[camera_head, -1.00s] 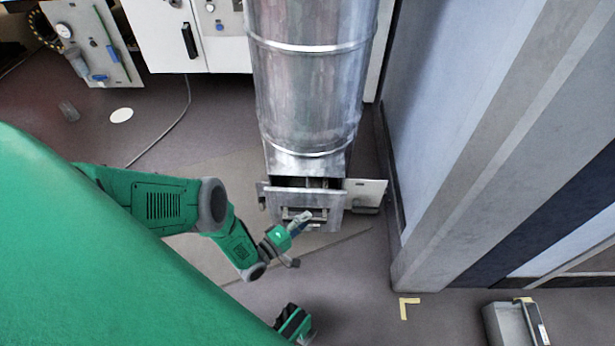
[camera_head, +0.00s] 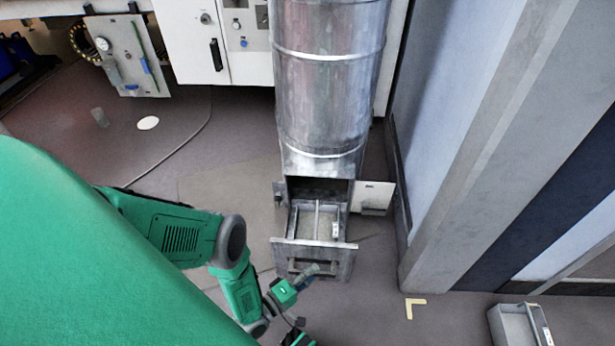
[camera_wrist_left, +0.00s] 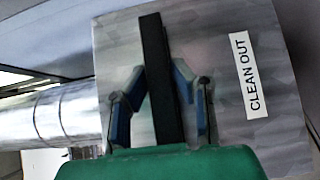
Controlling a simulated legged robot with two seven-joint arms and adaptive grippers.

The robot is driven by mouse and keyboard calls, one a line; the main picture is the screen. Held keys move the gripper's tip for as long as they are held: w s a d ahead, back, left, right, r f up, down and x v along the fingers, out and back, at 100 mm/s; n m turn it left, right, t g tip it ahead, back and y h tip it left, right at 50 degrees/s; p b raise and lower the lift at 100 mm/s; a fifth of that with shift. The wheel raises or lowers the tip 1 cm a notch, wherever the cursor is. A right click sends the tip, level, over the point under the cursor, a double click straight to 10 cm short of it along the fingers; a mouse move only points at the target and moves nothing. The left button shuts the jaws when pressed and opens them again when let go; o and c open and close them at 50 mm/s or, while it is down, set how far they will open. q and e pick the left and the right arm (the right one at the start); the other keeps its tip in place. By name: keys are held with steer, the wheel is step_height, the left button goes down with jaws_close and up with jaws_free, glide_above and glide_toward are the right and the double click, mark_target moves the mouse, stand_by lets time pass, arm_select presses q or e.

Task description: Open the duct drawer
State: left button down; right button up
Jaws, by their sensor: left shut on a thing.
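The duct drawer (camera_head: 310,252) at the foot of the metal duct (camera_head: 325,90) stands pulled well out, and its divided inside shows from above. A small light item lies in its right part. In the left wrist view the drawer front (camera_wrist_left: 215,60) carries a "CLEAN OUT" label (camera_wrist_left: 251,75) and a dark bar handle (camera_wrist_left: 162,80). My left gripper (camera_head: 312,270) is at the handle; the left wrist view shows its blue-lined fingers (camera_wrist_left: 160,90) on both sides of the bar, shut on it. My right gripper is not in view.
A small open door (camera_head: 373,196) stands right of the duct opening. A wall (camera_head: 460,130) runs close on the right. A grey bin (camera_head: 520,325) stands on the floor at lower right. White cabinets (camera_head: 195,45) are at the back.

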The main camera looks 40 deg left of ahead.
arm_select(q)
steer(key=shift+s+a+f, duration=0.1)
steer(key=shift+s+f, duration=0.15)
steer(key=shift+s, duration=0.15)
steer(key=c, duration=1.4)
jaws_free()
steer(key=shift+w+r, duration=0.1)
steer(key=shift+r, duration=0.1)
